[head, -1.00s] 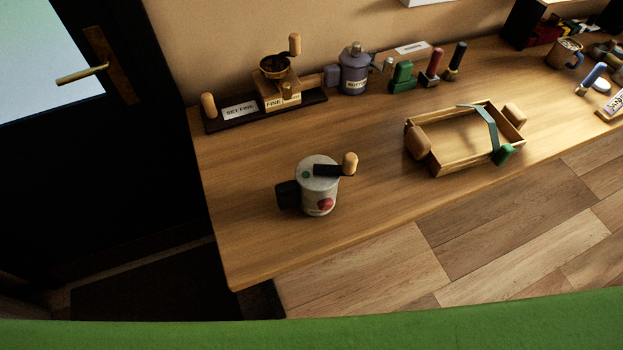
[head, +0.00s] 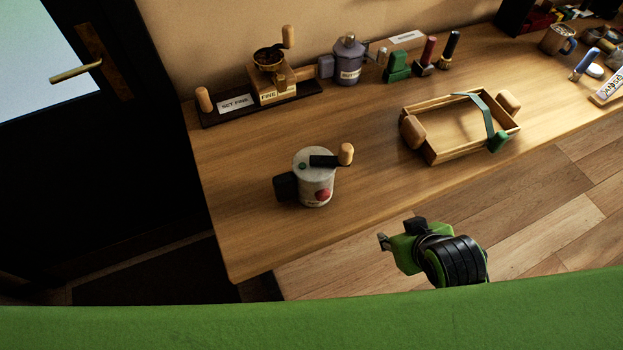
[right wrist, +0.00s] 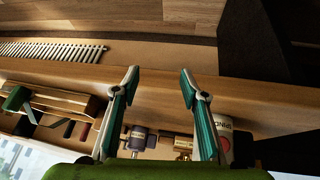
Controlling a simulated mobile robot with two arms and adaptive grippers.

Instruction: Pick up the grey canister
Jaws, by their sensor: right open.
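A light grey canister (head: 316,188) with a red picture stands upright on the table's near left part. It has a dark handle on its left side and a wooden-knobbed crank on its lid. It partly shows in the right wrist view (right wrist: 223,142), behind a finger of my right gripper. My right gripper (head: 384,241) is in front of the table edge, to the right of the canister and apart from it. In the right wrist view its two fingers (right wrist: 160,78) are spread with nothing between the tips. My left gripper is not in view.
A wooden tray (head: 436,157) with rounded handles and a green strap lies right of the canister. A grinder (head: 272,88), a purple-grey canister (head: 347,70) and green, red and dark items line the back. The table between canister and tray is clear.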

